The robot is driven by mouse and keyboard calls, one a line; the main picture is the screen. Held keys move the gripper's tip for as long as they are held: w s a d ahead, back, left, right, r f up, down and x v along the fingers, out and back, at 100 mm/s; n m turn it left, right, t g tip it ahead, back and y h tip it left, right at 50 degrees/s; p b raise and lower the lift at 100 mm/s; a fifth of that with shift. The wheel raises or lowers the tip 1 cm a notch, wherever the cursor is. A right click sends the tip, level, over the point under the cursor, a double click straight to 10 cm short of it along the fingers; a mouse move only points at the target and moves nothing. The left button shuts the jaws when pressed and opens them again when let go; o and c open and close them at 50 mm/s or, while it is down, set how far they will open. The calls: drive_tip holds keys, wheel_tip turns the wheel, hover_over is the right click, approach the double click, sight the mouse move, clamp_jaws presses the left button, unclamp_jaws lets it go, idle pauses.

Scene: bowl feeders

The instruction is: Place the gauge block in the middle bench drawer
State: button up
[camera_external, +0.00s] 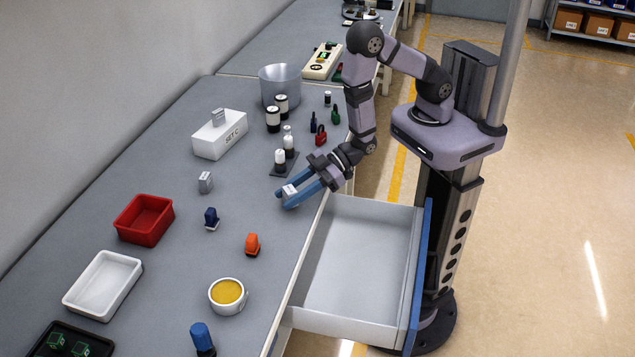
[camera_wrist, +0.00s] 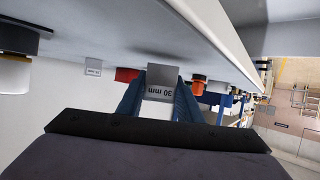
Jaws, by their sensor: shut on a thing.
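My gripper (camera_external: 299,192) has blue fingers and is shut on a small grey gauge block (camera_external: 290,191) above the bench near its right edge. In the wrist view the gauge block (camera_wrist: 161,82) sits between the blue fingers and bears the upside-down mark "30 mm". An open drawer (camera_external: 357,265) with a blue front stands out from the bench, to the lower right of my gripper. Its inside looks empty. Which level of drawer it is cannot be told from these views. A second grey block (camera_external: 205,182) stands on the bench left of my gripper.
A white box marked SET C (camera_external: 219,136) carries another grey block on top. A red tray (camera_external: 144,220), white tray (camera_external: 103,285), orange stamp (camera_external: 252,244), blue stamp (camera_external: 211,218) and yellow-filled cup (camera_external: 228,295) occupy the bench. Padlocks (camera_external: 321,137) and weights stand behind my gripper.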

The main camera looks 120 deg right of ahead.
sight(303, 208)
drive_tip(key=s+n+y, duration=0.1)
drive_tip(key=s+a+n+y, duration=0.1)
drive_tip(key=a+n+y, duration=0.1)
drive_tip(key=shift+s+f+y, duration=0.25)
drive_tip(key=shift+s+y, duration=0.15)
drive_tip(key=s+a+n+g+y+b, duration=0.1)
drive_tip(key=s+a+n+g+y, duration=0.35)
drive_tip(key=s, duration=0.65)
drive_tip(key=s+a+n+g+y+b, duration=0.1)
drive_tip(key=s+a+n+g+y, duration=0.1)
drive_tip(key=s+n+g+y, duration=0.45)
drive_tip(key=s+f+t+h+b, duration=0.1)
drive_tip(key=s+f+t+b, duration=0.2)
drive_tip(key=f+b, duration=0.2)
drive_tip(key=shift+s+d+f+h, duration=0.2)
drive_tip(key=shift+f+h, duration=0.1)
drive_tip(key=shift+f, duration=0.45)
drive_tip(key=shift+f+b, duration=0.4)
drive_tip(key=shift+f, duration=1.65)
drive_tip(key=shift+f, duration=0.15)
drive_tip(key=shift+f, duration=0.35)
